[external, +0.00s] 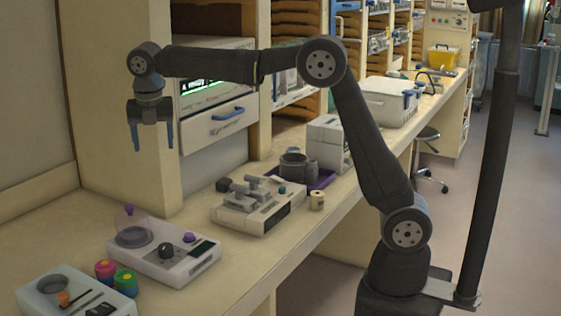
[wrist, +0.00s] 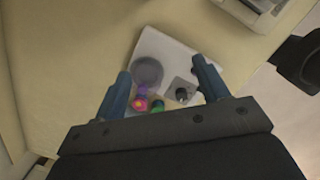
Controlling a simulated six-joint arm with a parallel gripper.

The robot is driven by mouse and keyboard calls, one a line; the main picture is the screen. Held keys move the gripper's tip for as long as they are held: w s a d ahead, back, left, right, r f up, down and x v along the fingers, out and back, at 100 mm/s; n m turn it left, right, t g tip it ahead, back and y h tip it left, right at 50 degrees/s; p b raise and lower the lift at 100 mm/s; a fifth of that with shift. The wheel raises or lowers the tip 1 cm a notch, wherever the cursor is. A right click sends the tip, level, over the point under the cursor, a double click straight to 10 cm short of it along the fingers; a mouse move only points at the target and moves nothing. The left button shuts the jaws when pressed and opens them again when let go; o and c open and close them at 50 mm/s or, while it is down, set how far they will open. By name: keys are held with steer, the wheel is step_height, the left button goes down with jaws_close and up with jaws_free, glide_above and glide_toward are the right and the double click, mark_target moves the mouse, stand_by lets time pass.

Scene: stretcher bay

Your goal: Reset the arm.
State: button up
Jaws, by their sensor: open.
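My gripper (external: 152,137) hangs from the raised arm, pointing down, high above the counter at the left. Its two blue fingers are apart with nothing between them. In the wrist view my gripper (wrist: 165,88) also shows open, with the white device (wrist: 172,58) on the counter far below. That white device (external: 192,266) has a round grey plate, a dark knob and a purple knob. No object is held.
Red and green jars (external: 125,281) and a pale tray (external: 40,292) stand at the front left. A white scale-like instrument (external: 258,217), a small beige pot (external: 317,201) and a purple tray (external: 322,181) stand farther along the counter (external: 55,228). Shelving with a drawer (external: 219,125) rises behind.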

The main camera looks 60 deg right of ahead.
steer(key=s+d+m, duration=0.1)
steer(key=d+m, duration=0.2)
steer(key=d, duration=1)
steer(key=s+d+f+m, duration=0.1)
steer(key=d+m, duration=0.2)
steer(key=d, duration=1)
steer(key=s+d+f+m+g, duration=0.1)
steer(key=s+d+m, duration=0.1)
steer(key=d, duration=1.1)
steer(key=shift+d+f+m, duration=0.15)
steer(key=shift+d+m, duration=0.2)
steer(key=shift+m, duration=0.05)
